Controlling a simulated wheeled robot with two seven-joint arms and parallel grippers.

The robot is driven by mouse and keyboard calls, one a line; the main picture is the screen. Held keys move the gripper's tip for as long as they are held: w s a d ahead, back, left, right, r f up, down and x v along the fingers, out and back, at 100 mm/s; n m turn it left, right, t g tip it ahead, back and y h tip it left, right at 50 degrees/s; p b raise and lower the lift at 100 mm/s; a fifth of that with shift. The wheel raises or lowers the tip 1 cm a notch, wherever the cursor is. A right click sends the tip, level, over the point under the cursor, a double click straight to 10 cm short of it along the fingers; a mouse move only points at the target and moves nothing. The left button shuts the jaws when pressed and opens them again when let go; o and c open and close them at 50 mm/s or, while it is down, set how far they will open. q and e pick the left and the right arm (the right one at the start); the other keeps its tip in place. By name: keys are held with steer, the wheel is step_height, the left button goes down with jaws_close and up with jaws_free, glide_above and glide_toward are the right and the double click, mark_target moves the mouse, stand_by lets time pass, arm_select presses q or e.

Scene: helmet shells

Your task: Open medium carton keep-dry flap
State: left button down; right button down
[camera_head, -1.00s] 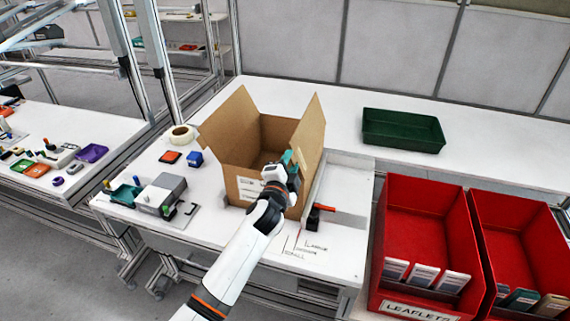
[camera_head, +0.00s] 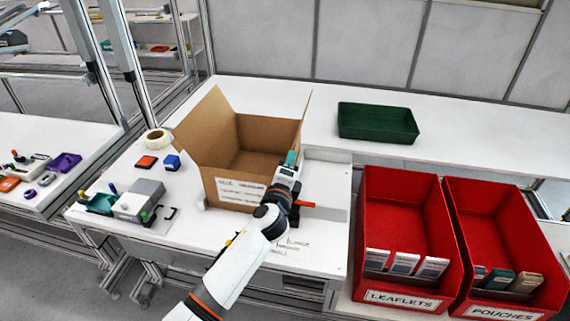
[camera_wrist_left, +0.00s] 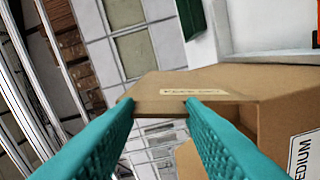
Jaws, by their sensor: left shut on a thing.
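The medium carton (camera_head: 241,192) is an open brown box with a white label on its front, standing on the white table. Its left flap (camera_head: 204,118) leans outward. Its right flap (camera_head: 306,115) stands nearly edge-on and looks thin. My left gripper (camera_head: 290,160), with teal fingers, is at the carton's front right corner. In the left wrist view its teal fingers (camera_wrist_left: 158,103) are shut on a brown flap (camera_wrist_left: 165,100) bearing a pale printed strip, too small to read surely. The carton's side with "MEDIUM" (camera_wrist_left: 306,152) shows at right. My right gripper is out of view.
A green tray (camera_head: 378,136) stands behind right. The back table is mostly clear.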

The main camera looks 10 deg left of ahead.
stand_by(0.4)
arm_select(q)
steer(key=c, duration=0.9)
jaws_free()
steer(key=shift+s, duration=0.1)
steer(key=s+b, duration=0.1)
steer(key=s, duration=1)
steer(key=shift+s+a, duration=0.15)
steer(key=shift+s, duration=0.25)
